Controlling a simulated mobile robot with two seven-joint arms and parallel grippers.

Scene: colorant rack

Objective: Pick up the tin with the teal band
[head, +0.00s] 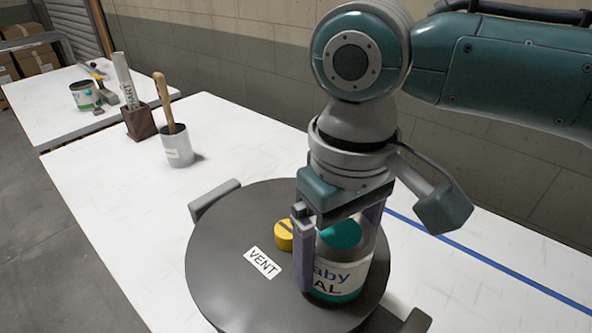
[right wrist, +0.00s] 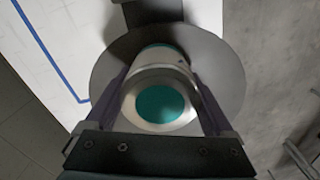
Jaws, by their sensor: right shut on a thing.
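The tin with the teal band (head: 343,278) is upright over a dark round lid marked VENT (head: 230,284). It has a white label with dark lettering and a teal disc on its top. My right gripper (head: 337,256) comes down from above and is shut on the tin, one finger on each side. In the right wrist view, the tin (right wrist: 158,104) is seen from above between both fingers. I cannot tell whether its base touches the dark lid. My left gripper is not in view.
A yellow cap (head: 284,236) sits beside the tin on the lid. A grey pot with a wooden-handled tool (head: 178,148) and a brown holder (head: 140,121) stand farther back. A similar tin (head: 83,97) is on the far table. The white table is clear at left; a blue line (head: 470,254) crosses it at right.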

